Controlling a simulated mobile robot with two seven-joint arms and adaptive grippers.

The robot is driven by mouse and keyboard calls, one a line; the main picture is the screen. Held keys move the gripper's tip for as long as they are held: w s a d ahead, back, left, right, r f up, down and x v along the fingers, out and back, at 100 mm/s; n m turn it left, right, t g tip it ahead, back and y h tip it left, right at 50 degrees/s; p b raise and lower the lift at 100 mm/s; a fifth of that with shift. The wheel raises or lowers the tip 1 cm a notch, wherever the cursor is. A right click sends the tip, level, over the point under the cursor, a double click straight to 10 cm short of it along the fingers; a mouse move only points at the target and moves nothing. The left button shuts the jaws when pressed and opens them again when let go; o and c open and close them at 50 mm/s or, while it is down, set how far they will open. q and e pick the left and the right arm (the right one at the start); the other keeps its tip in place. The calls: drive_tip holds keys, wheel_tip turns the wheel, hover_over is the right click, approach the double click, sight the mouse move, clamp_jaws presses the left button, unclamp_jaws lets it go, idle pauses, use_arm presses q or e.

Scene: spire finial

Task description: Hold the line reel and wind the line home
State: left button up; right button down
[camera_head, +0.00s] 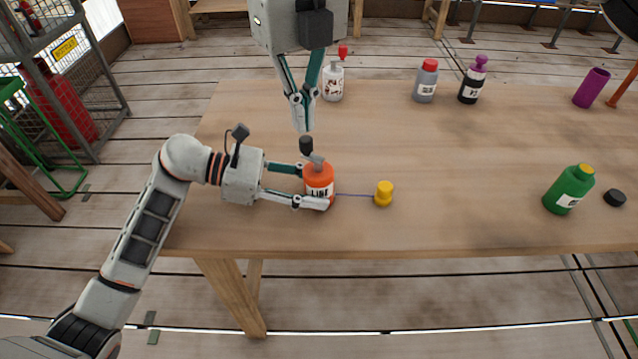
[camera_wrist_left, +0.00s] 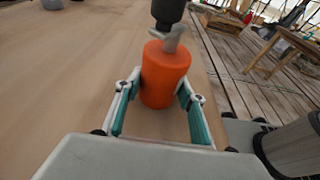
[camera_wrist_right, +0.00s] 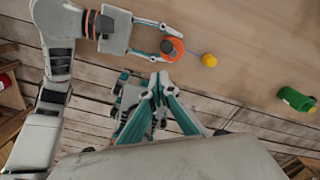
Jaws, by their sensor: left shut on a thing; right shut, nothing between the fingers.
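The orange line reel (camera_head: 319,178), with a grey crank and a dark knob (camera_head: 306,144) on top, stands upright on the table. My left gripper (camera_head: 316,187) is shut on the reel, a finger on either side; the left wrist view also shows the reel (camera_wrist_left: 164,75) between its fingers. A thin blue line (camera_head: 354,195) runs from the reel to a yellow cylinder (camera_head: 384,194) to its right. My right gripper (camera_head: 302,122) points down, shut and empty, above and behind the reel. In the right wrist view the reel (camera_wrist_right: 173,49) is beyond its closed fingertips.
A green bottle (camera_head: 569,190) and a black cap (camera_head: 615,198) are at the right of the table. A white pump bottle (camera_head: 333,84), a grey bottle (camera_head: 426,82), a dark bottle (camera_head: 473,82) and a purple cup (camera_head: 591,88) stand along the back. The table's middle right is clear.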

hover_over(305, 154)
drive_tip(key=s, duration=0.3)
drive_tip(key=shift+w+f, duration=0.15)
drive_tip(key=shift+f, duration=2.5)
drive_tip(key=shift+d+f, duration=0.1)
drive_tip(key=shift+f, duration=0.05)
drive_tip(key=shift+f, duration=1.35)
drive_tip(key=shift+w, duration=0.2)
drive_tip(key=shift+w, duration=0.4)
